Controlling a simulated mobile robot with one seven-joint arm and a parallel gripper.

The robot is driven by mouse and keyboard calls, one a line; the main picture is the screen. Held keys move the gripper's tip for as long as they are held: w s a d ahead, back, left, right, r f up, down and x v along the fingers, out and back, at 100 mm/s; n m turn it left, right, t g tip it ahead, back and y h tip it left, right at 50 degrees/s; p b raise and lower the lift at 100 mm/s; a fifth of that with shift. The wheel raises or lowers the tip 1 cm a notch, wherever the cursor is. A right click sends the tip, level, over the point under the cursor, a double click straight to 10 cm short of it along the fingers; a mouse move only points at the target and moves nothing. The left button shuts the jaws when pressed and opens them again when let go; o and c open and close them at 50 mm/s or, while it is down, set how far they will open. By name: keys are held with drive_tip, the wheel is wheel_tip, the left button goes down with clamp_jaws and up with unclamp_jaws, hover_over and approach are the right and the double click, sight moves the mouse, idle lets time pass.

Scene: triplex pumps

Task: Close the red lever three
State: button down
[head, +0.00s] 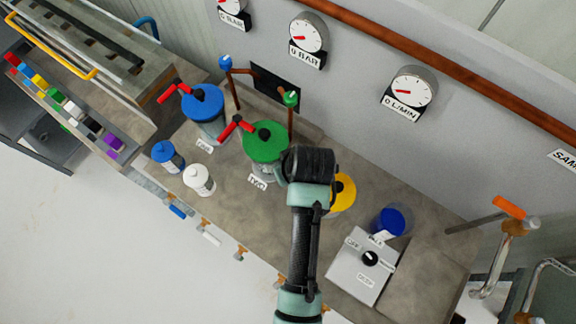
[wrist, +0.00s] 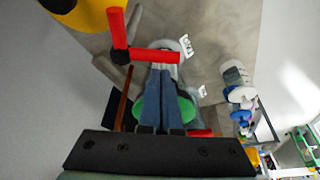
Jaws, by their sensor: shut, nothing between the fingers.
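Three pumps stand in a row on the bench, with blue (head: 203,101), green (head: 265,141) and yellow (head: 344,190) tops. My arm partly covers the yellow one in the head view, and its red lever is hidden there. In the wrist view, a red lever (wrist: 115,28) beside the yellow top (wrist: 80,14) has a second red bar reaching right. My gripper (wrist: 161,73) is shut and empty; its fingertips are just below that bar in the picture. I cannot tell if they touch it. The green top (wrist: 180,110) shows behind the fingers.
Red levers also sit on the blue (head: 175,90) and green (head: 236,125) pumps. A blue container (head: 391,220) and a switch box (head: 364,267) stand at the right. Gauges (head: 411,92) and a copper pipe (head: 430,60) line the wall. White (head: 199,181) and blue bottles (head: 165,155) stand at the left.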

drive_tip(key=shift+w+f, duration=0.15)
drive_tip(key=shift+f, duration=0.15)
drive_tip(key=shift+s+d+n+y+p, duration=0.15)
drive_tip(key=shift+s+n+y+p, duration=0.4)
drive_tip(key=shift+n, duration=0.65)
drive_tip(key=shift+s+d+n+g+p, duration=0.15)
drive_tip(key=shift+s+n+g+p, duration=0.15)
drive_tip(key=shift+n+p, duration=0.4)
drive_tip(key=shift+s+d+p, duration=0.2)
drive_tip(key=shift+s+p, duration=0.1)
drive_tip(key=shift+s, duration=0.05)
drive_tip(key=shift+s+d, duration=0.1)
idle(0.4)
